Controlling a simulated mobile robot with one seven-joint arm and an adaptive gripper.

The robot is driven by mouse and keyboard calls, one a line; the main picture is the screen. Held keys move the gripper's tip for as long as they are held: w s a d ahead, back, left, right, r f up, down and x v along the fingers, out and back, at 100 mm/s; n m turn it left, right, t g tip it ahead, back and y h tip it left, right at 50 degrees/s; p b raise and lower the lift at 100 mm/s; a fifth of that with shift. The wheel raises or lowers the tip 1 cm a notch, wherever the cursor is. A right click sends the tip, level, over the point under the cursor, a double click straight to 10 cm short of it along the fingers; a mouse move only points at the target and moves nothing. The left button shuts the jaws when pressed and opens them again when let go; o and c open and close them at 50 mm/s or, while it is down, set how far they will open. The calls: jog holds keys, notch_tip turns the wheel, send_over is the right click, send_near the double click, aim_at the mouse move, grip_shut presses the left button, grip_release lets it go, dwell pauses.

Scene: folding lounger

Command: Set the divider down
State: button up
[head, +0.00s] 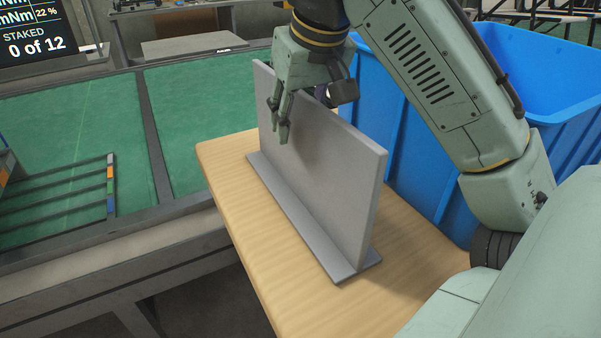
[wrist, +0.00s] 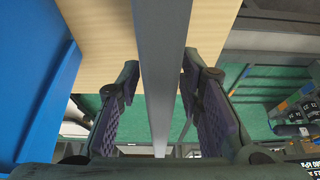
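The divider (head: 335,165) is a grey upright panel on a flat foot. It stands on the light wooden table (head: 240,185), and its foot appears flat on the top. My gripper (head: 283,125) reaches down over the panel's upper edge near its far end. In the wrist view, the divider's edge (wrist: 160,45) runs between the two fingers, with a visible gap on each side. The gripper is open around the panel. The panel hides the far-side finger in the head view.
A large blue bin (head: 405,140) stands behind and right of the table. A green-topped bench (head: 200,100) with dark frames lies to the left and back. The table's near part is bare. A screen (head: 35,35) is at the upper left.

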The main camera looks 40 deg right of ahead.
jog(key=shift+r, duration=0.1)
grip_shut()
dwell(0.8)
